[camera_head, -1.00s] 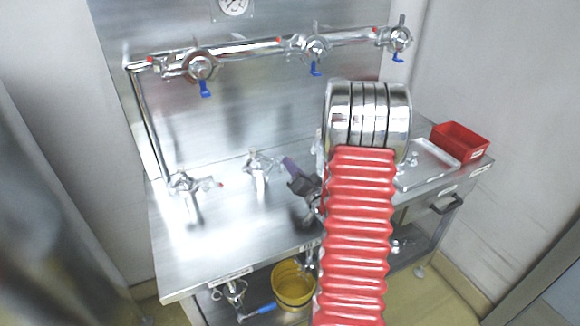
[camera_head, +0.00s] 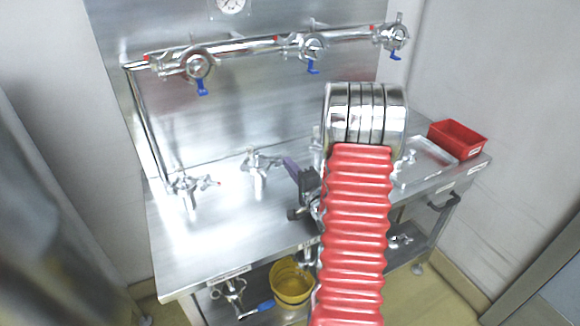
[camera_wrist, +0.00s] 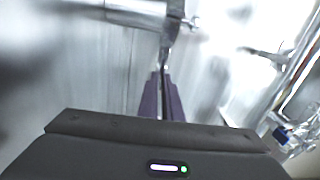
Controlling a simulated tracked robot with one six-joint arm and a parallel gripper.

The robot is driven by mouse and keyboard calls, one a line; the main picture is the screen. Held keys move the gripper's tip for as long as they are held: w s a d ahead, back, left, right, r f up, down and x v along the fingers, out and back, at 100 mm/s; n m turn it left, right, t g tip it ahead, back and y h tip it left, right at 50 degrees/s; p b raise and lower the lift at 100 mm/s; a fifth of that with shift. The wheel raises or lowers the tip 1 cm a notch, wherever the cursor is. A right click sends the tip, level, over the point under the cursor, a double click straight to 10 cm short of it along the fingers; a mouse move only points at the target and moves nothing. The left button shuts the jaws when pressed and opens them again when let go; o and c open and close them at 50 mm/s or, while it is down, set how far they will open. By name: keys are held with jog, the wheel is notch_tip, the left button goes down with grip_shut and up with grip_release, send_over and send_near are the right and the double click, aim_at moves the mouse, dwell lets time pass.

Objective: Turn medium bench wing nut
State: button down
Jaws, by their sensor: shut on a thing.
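The bench wing nut (camera_wrist: 165,55) is a shiny metal piece with a thin wing, seen at the top centre of the wrist view. It belongs to the chrome fitting (camera_head: 259,170) standing on the bench to the left of my gripper in the head view. My gripper (camera_wrist: 163,78) has purple fingers and is shut on the thin wing. In the head view, the purple fingers (camera_head: 289,165) reach up and left to the right side of that fitting. My red ribbed arm sleeve and silver cuff hide the bench to the right of the gripper.
Another chrome fitting (camera_head: 187,187) stands farther left on the steel bench (camera_head: 215,235). A wall pipe with blue-handled valves (camera_head: 198,68) runs behind. A red bin (camera_head: 457,139) and tray (camera_head: 425,163) are at right. A yellow bucket (camera_head: 292,285) sits below.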

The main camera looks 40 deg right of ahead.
jog(key=shift+s+d+f, duration=0.15)
jog(key=shift+d+f, duration=0.05)
jog(key=shift+f, duration=0.05)
jog(key=c, duration=2.3)
grip_release()
jog(key=o, duration=0.4)
jog(key=shift+a+r, duration=0.1)
jog(key=shift+c, duration=0.2)
jog(key=v, duration=1.3)
jog(key=shift+s+a, duration=0.15)
jog(key=shift+s, duration=0.15)
